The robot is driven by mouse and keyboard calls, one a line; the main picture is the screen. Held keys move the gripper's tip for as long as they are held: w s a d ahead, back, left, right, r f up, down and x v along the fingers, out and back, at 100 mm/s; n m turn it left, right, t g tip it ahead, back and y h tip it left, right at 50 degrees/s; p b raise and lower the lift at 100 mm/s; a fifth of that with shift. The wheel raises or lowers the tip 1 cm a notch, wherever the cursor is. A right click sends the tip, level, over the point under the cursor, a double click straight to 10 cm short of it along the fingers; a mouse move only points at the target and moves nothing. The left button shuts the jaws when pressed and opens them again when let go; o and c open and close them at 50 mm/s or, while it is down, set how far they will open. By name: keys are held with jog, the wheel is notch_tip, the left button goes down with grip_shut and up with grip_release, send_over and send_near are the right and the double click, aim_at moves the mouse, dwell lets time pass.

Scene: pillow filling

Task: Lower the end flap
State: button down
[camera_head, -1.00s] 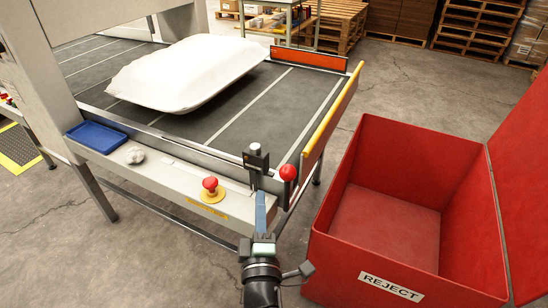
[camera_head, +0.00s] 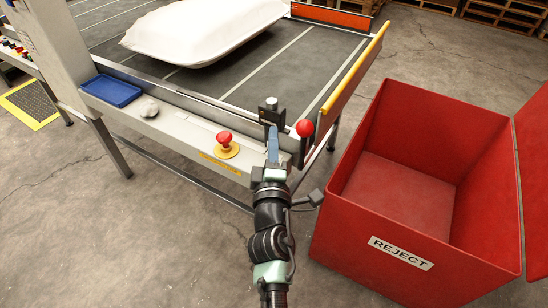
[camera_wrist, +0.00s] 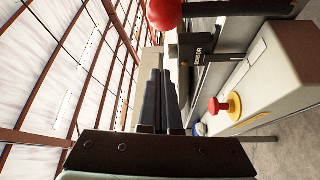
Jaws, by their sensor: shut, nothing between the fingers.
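The end flap (camera_head: 355,68) stands upright along the right end of the conveyor, with a yellow top edge. A red ball knob (camera_head: 305,128) is at its near corner; it also shows at the top of the wrist view (camera_wrist: 163,14). My gripper (camera_head: 272,132) is just left of the knob and apart from it, by the conveyor's front corner. In the wrist view my gripper's fingers (camera_wrist: 161,75) are together and empty, pointing toward the knob's side. Whether a fingertip touches anything is unclear.
A black sensor post (camera_head: 269,110) stands close to my fingertips. A red mushroom button (camera_head: 224,138) and blue tray (camera_head: 112,90) sit on the front ledge. A white pillow (camera_head: 200,32) lies on the belt (camera_head: 262,75). An open red reject bin (camera_head: 345,215) stands to the right.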

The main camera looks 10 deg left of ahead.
jog(key=shift+w+d+f, duration=0.2)
jog(key=shift+w+d, duration=1.45)
jog(key=shift+w, duration=0.15)
jog(key=shift+d, duration=0.1)
